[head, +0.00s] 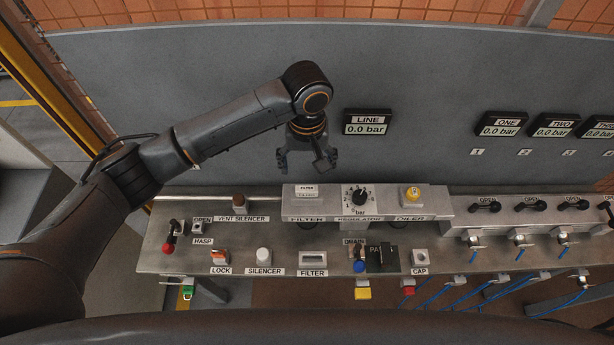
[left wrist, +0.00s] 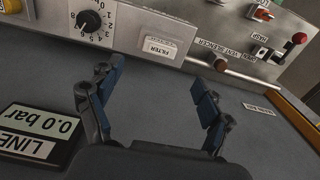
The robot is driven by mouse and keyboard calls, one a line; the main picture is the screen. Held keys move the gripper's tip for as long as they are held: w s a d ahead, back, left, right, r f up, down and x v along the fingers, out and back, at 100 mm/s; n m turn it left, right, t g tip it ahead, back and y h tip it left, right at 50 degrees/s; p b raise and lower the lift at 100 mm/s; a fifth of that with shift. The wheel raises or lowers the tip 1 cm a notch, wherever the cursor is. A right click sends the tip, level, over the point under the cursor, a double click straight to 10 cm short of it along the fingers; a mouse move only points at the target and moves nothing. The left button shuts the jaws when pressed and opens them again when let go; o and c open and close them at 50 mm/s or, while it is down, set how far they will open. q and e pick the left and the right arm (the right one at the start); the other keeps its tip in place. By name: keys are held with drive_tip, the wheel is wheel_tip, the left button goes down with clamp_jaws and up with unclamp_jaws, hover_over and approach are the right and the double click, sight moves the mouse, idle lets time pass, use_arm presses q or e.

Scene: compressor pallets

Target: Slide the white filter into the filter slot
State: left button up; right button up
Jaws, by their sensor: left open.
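My left gripper (head: 305,166) is open above the back edge of the bench, behind the raised block. In the left wrist view the open gripper (left wrist: 158,88) has nothing between its fingers. A white piece marked FILTER (head: 306,190) sits at the raised block, above a FILTER label. It also shows in the left wrist view (left wrist: 158,48), beyond the fingertips and apart from them. A second pale rectangular piece (head: 313,257) sits in the lower deck above another FILTER label. I cannot tell which is the filter and which is the slot. My right gripper is not in view.
The regulator knob (head: 360,197) and yellow oiler (head: 412,194) are right of the raised filter piece. The vent silencer (head: 239,203) is to its left. The LINE display (head: 367,122) is on the grey panel, right of my left gripper.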

use_arm(q)
drive_tip(key=shift+r, duration=1.55)
